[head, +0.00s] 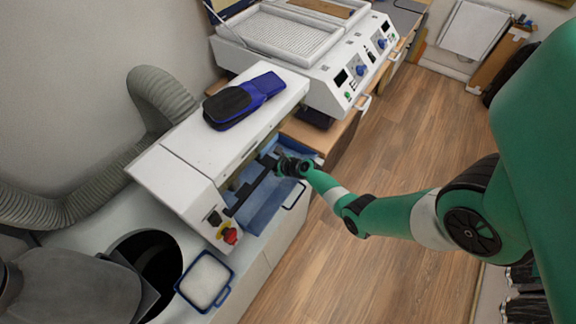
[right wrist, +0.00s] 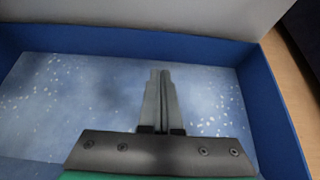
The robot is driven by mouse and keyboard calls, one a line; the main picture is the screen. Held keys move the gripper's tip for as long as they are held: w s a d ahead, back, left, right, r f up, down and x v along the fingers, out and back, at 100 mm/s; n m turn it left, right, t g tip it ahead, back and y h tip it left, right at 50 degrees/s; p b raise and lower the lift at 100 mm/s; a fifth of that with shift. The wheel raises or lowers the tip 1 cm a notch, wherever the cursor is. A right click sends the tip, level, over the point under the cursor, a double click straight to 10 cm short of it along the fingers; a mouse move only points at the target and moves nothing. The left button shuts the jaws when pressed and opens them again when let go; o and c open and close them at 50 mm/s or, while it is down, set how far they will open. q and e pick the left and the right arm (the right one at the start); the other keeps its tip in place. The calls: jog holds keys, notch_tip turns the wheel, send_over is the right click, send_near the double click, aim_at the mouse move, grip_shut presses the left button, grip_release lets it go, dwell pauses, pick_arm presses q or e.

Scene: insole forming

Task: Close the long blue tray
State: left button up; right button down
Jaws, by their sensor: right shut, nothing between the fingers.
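The long blue tray (head: 262,205) sticks out from under the white machine (head: 175,165) in the head view. Its inside is light blue with white specks. In the right wrist view, the tray's blue wall (right wrist: 130,42) runs across the top and down the right side. My right gripper (right wrist: 160,75) is shut and empty, with its fingers over the tray's floor. In the head view, the green right arm reaches the tray from the right, and the gripper (head: 265,165) is partly hidden near the machine's edge. My left gripper is not in view.
A black and blue insole pair (head: 243,101) lies on the white machine. A red button (head: 230,236) is on its front end. A small blue-rimmed tray (head: 205,281) with white contents and a grey hose (head: 160,95) are nearby. The wooden floor to the right is clear.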

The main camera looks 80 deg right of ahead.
jog(key=p+v, duration=0.4)
jog(key=v, duration=0.5)
jog(key=shift+s+a+r, duration=0.1)
jog(key=shift+s+r, duration=0.05)
jog(key=shift+s, duration=0.15)
jog(key=shift+s+a, duration=0.1)
jog(key=shift+s, duration=0.05)
